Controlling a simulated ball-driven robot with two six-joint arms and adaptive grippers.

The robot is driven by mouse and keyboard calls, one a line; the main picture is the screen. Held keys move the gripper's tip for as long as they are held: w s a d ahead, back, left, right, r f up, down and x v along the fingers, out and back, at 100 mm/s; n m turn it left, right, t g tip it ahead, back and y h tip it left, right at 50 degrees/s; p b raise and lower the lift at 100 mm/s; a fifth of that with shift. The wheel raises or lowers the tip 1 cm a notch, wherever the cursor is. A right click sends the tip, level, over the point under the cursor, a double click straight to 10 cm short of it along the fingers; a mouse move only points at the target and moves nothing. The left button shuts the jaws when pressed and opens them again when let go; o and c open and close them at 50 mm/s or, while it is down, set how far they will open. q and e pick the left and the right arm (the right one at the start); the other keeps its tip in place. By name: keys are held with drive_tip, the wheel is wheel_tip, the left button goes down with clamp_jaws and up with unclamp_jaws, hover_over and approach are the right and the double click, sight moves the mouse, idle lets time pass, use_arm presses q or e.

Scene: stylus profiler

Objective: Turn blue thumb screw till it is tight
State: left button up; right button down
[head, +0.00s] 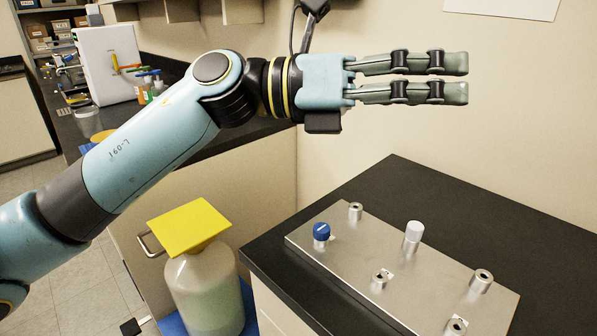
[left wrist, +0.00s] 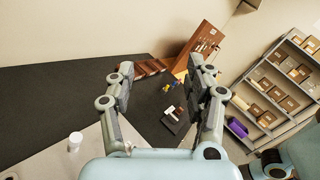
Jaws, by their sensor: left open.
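The blue thumb screw (head: 321,232) stands upright near the left corner of a flat metal plate (head: 345,262) on the dark bench. It has a dark blue cap with a light mark and a pale lower part. My left gripper (head: 465,78) is high above the plate, up and right of the screw, pointing right. Its fingers are apart with nothing between them, also in the left wrist view (left wrist: 160,68). I cannot make out the blue screw in the left wrist view. My right gripper is not in view.
A white-capped post (head: 413,233) and several metal posts, such as one at the back (head: 355,211), rise from the plate. The bench (head: 420,185) is clear behind it. A large bottle (head: 205,290) under a yellow square (head: 188,227) stands left of the bench.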

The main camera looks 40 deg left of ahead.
use_arm(q)
wheel_tip(320, 180, down, 6)
drive_tip(key=a+m+g+y, duration=0.1)
drive_tip(key=m+g+y, duration=0.2)
drive_tip(key=m+g, duration=0.1)
drive_tip(key=m+g+y, duration=0.2)
drive_tip(key=g+y, duration=0.2)
drive_tip(key=y, duration=0.5)
approach(323, 228)
drive_tip(key=x, duration=1)
drive_tip(key=shift+p, duration=0.3)
drive_tip(key=shift+c, duration=0.2)
clamp_jaws()
drive_tip(key=shift+o, duration=0.2)
unclamp_jaws()
